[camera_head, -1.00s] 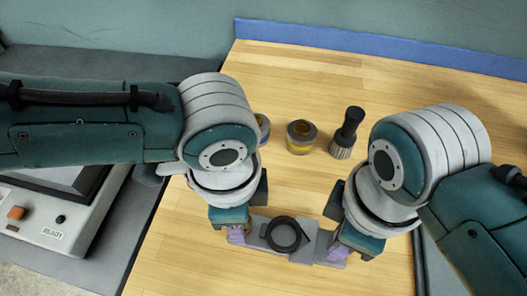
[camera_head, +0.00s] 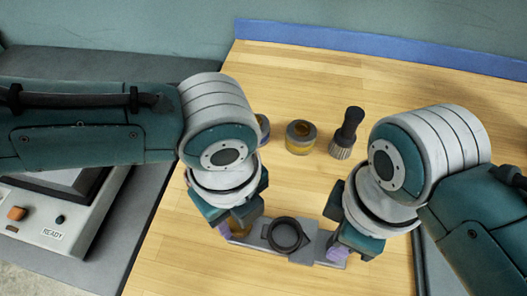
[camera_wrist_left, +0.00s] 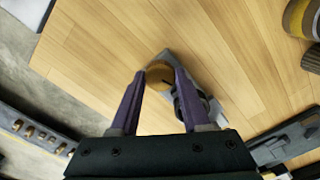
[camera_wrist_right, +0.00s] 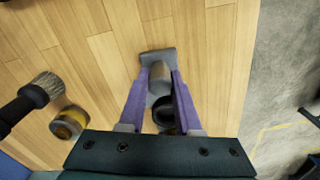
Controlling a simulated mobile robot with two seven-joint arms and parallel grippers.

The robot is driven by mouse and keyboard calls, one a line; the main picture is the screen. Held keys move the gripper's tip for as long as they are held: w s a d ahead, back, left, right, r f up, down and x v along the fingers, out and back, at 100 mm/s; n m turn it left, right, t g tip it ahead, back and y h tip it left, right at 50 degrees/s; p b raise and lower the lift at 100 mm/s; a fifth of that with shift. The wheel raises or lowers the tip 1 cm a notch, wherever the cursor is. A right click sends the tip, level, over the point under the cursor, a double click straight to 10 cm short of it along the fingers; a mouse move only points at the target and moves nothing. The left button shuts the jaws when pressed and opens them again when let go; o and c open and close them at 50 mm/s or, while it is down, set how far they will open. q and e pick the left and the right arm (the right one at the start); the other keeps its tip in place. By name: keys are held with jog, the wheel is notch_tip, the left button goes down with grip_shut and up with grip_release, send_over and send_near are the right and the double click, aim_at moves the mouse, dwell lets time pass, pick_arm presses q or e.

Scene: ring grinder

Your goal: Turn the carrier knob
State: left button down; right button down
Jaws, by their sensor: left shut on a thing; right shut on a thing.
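A grey carrier (camera_head: 268,239) with a black ring (camera_head: 285,234) on it is between my two grippers in the head view. In the left wrist view a round brass-coloured knob (camera_wrist_left: 158,75) sits at one end of the carrier. My left gripper (camera_wrist_left: 159,71), with purple fingers, is shut on this knob. It appears tilted in the head view (camera_head: 225,231). My right fingers also show in the head view (camera_head: 338,252). The fingers partly hide both held parts.
A yellow-banded roll (camera_head: 300,137) and an upright black-handled brush (camera_head: 347,133) stand behind the carrier. Another roll (camera_head: 263,128) is partly hidden by my left arm. A device marked READY (camera_head: 40,222) stands at left. The wooden table (camera_head: 400,75) is bare at the back.

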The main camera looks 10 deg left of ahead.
pick_arm(q)
jog(key=shift+m, duration=1.5)
jog(key=shift+c, duration=1.8)
grip_release()
notch_tip(320, 180, up, 12)
jog(key=shift+c, duration=0.4)
